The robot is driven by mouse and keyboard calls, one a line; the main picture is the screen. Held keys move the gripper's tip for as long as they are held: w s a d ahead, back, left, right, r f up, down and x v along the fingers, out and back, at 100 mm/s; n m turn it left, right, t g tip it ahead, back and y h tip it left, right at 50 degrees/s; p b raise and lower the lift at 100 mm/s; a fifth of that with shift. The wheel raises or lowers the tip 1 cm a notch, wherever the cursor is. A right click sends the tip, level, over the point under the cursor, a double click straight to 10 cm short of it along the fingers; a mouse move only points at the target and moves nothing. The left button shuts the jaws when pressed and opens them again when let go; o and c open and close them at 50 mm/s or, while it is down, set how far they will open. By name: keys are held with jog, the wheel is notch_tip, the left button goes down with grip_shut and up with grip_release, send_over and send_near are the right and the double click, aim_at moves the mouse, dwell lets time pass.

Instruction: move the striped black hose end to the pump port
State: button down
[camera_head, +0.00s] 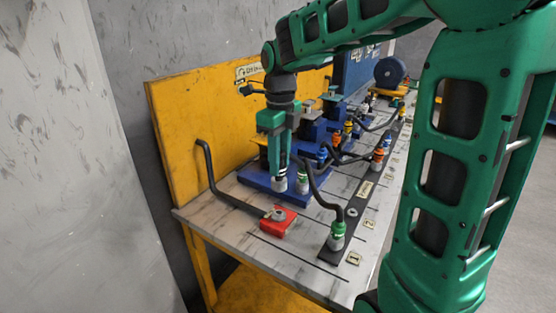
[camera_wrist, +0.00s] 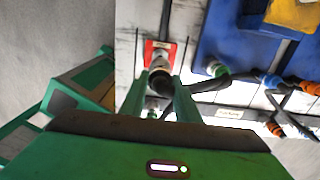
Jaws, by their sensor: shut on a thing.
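My gripper (camera_head: 279,174) points down over the bench, between the red block and the blue motor base. In the wrist view its fingers (camera_wrist: 159,88) are shut on a black hose end (camera_wrist: 158,65) with a pale metal collar. The collar also shows below the fingers in the head view (camera_head: 280,185). The red block (camera_head: 284,225) sits at the bench front with a round metal fitting on top. In the wrist view the red block (camera_wrist: 151,47) appears just beyond the held end; I cannot tell whether they touch. The stripes cannot be made out.
A bent black pipe (camera_head: 207,162) rises left of the red block. A green-collared hose end (camera_head: 337,238) stands on the dark strip near the front. Another green-collared fitting (camera_head: 303,181) is close right of my gripper. Blue and orange fittings and hoses crowd further back.

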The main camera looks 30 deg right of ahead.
aim_at(279, 189)
jog(key=shift+f, duration=3.95)
jog(key=shift+f, duration=0.1)
jog(key=shift+f, duration=0.85)
jog(key=c, duration=1.3)
grip_release()
jog(key=shift+o, duration=0.2)
jog(key=shift+r, duration=0.1)
jog(key=shift+r, duration=2.95)
notch_tip(279, 189, up, 11)
jog(key=shift+f, duration=0.15)
